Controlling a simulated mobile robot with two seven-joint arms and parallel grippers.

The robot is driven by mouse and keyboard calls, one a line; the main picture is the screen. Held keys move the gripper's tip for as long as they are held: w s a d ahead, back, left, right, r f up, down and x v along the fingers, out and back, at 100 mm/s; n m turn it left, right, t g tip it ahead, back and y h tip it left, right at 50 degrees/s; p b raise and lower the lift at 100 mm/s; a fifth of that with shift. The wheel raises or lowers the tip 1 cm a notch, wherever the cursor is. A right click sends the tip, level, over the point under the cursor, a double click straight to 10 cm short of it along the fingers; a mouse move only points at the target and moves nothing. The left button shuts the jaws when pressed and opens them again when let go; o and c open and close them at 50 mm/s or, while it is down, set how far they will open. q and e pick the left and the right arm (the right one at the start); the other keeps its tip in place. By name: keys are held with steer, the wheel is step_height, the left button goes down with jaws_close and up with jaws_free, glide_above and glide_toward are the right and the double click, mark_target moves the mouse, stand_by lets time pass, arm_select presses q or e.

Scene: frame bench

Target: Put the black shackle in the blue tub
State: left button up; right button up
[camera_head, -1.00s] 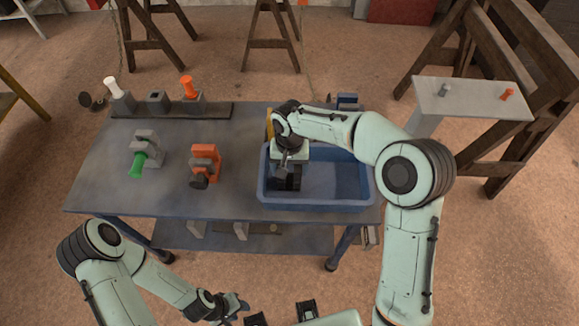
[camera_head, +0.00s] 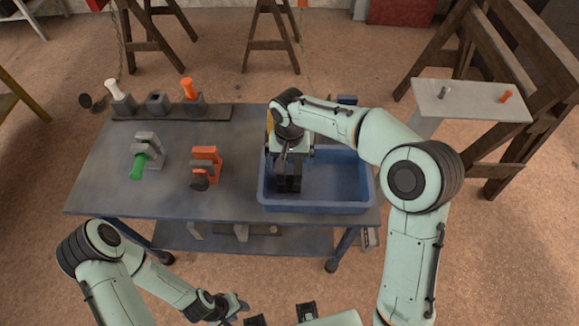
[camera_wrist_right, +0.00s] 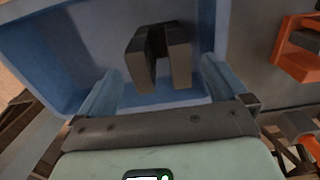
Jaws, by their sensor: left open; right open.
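The black shackle (camera_head: 289,182) is inside the blue tub (camera_head: 318,208), toward its left end. In the right wrist view the black shackle (camera_wrist_right: 177,60) shows as a dark U shape with two prongs, over the floor of the blue tub (camera_wrist_right: 60,65). My right gripper (camera_head: 291,160) is above it in the head view. In the right wrist view my right gripper (camera_wrist_right: 158,85) has its fingers apart, with clear gaps to the shackle. My left gripper (camera_head: 243,309) is open and empty, low in front of the bench.
A grey shackle with a green pin (camera_head: 147,152) and an orange shackle (camera_head: 206,163) stand on the bench left of the tub. A dark rack (camera_head: 170,112) with white and orange pins is at the back. A pale stand (camera_head: 470,100) is at right.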

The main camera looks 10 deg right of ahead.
step_height(320, 180, up, 8)
steer(key=shift+p, duration=0.4)
stand_by(0.3)
